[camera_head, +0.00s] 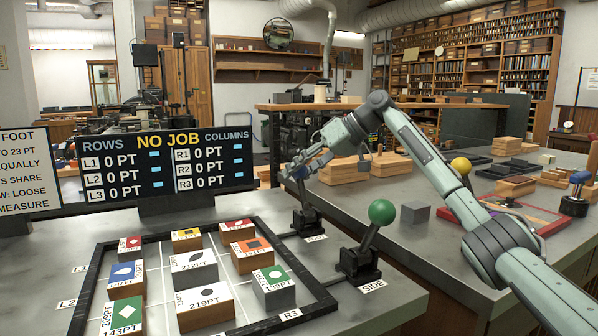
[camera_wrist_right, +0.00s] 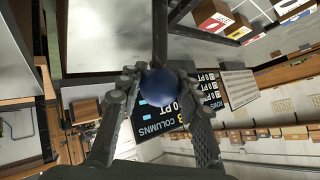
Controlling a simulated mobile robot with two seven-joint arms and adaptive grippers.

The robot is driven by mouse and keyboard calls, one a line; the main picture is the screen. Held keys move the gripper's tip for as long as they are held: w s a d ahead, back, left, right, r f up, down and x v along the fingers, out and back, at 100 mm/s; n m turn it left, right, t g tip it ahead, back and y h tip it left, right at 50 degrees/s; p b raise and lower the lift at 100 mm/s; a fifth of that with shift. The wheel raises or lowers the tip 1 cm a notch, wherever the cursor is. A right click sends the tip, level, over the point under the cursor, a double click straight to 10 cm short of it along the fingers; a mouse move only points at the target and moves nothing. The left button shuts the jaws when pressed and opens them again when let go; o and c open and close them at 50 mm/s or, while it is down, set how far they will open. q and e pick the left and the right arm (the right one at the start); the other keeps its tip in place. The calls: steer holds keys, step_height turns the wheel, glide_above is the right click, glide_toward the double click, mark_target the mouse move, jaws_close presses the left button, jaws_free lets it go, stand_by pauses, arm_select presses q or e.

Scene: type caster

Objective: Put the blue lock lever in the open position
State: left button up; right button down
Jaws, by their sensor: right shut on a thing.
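The blue lock lever stands on a small black base (camera_head: 308,222) just outside the frame's right edge. Its blue ball knob (camera_wrist_right: 160,87) shows in the right wrist view between the two fingers. My right gripper (camera_head: 299,172) is shut on this knob, above the base. The lever's shaft rises nearly upright, leaning a little left in the head view. The gripper largely covers the knob there, and the small label at its base is too small to read. My left gripper is not in view.
A green-knobbed lever (camera_head: 382,212) marked SIDE stands nearer, right of the blue one. A black frame (camera_head: 262,226) holds several labelled blocks. A NO JOB board (camera_head: 160,160) stands behind. A grey cube (camera_head: 415,212) and a red tray (camera_head: 545,222) lie to the right.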

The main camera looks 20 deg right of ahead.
steer(key=c, duration=1)
jaws_free()
steer(key=shift+w, duration=0.1)
steer(key=v, duration=1.2)
